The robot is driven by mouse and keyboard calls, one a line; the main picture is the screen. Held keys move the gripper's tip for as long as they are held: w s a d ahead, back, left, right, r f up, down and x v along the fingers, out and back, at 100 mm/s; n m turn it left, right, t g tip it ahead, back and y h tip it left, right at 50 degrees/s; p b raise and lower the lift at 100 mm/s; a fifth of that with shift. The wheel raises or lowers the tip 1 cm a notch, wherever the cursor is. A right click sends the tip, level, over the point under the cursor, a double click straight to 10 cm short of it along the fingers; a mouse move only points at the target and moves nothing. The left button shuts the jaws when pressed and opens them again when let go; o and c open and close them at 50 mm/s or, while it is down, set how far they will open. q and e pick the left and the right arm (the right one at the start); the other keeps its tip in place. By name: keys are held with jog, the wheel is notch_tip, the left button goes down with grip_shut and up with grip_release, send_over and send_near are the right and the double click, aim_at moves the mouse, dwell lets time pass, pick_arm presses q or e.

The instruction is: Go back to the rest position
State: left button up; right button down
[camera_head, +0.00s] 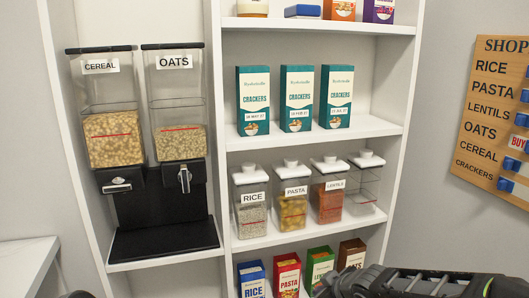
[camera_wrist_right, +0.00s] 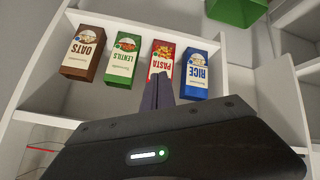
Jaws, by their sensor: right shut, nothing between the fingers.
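My right gripper (camera_wrist_right: 158,92) is shut and empty. A small dark shape at the bottom left edge of the head view is too cut off to tell. My left gripper does not show clearly.
The lower shelf also holds green lentils (camera_head: 320,266) and brown oats (camera_head: 351,253) boxes. Above stand labelled jars (camera_head: 291,212) and cracker boxes (camera_head: 297,98). Cereal and oats dispensers (camera_head: 181,140) are at left. A wooden shopping board (camera_head: 490,130) hangs at right.

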jog(key=s+a+f+m+g+y+p, duration=0.1)
jog(key=s+a+f+m, duration=0.1)
jog(key=s+a+f, duration=0.3)
jog(key=s+a+f+m+g+y+p, duration=0.1)
jog(key=s+f+m, duration=0.2)
jog(key=f, duration=0.4)
jog(key=s+f+m+g+p, duration=0.2)
jog(key=s+f, duration=0.5)
jog(key=s, duration=0.5)
jog(key=s+f+m+g+p, duration=0.2)
jog(key=s+f, duration=0.5)
jog(key=s, duration=0.4)
jog(key=shift+s+a+f+m+g+h, duration=0.2)
jog(key=shift+s+a+m+g+h, duration=0.2)
jog(key=shift+m+g, duration=0.4)
jog(key=shift+a, duration=0.1)
